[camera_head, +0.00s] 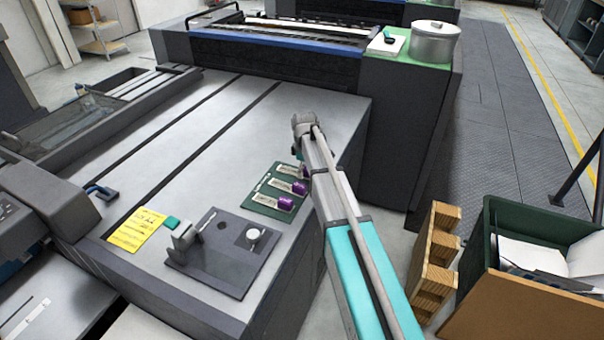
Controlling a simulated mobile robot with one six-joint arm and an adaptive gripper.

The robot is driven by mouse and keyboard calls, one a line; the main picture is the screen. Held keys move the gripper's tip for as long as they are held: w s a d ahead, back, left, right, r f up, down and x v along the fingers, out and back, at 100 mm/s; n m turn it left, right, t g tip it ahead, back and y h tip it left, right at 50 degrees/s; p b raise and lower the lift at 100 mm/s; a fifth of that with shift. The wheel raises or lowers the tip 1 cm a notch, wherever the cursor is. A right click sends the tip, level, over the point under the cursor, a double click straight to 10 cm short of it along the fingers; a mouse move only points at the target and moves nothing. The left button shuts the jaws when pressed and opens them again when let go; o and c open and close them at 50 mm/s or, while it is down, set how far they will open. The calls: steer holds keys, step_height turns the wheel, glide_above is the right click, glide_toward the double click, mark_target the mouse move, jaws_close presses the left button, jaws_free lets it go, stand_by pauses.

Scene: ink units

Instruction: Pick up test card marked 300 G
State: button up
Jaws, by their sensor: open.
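A green mat (262,197) lies on the grey machine top, left of my arm. On it lie three small pale cards with purple ends: a near one (265,201), a middle one (281,185) and a far one (287,170). Their markings are too small to read, so I cannot tell which is marked 300 G. My gripper (300,157) hangs below the wrist, by the far card. It is open, but mostly hidden by the arm. I cannot tell whether it touches that card.
A dark plate (222,272) with a small grey device (186,236) and a round white piece (255,238) lies in front of the mat. A yellow sheet (137,230) lies to the left. A wooden pallet (437,255) and an open bin (490,238) stand right of my arm.

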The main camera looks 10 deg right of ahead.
jaws_close()
stand_by(0.5)
steer(key=shift+r, duration=0.15)
step_height(320, 180, up, 3)
steer(key=p, duration=0.3)
steer(key=s+d+r+p, duration=0.3)
steer(key=s+r+p, duration=0.6)
steer(key=s, duration=0.4)
steer(key=shift+s+d+r+p, duration=0.15)
steer(key=shift+s+r+p, duration=0.2)
steer(key=shift+p, duration=0.2)
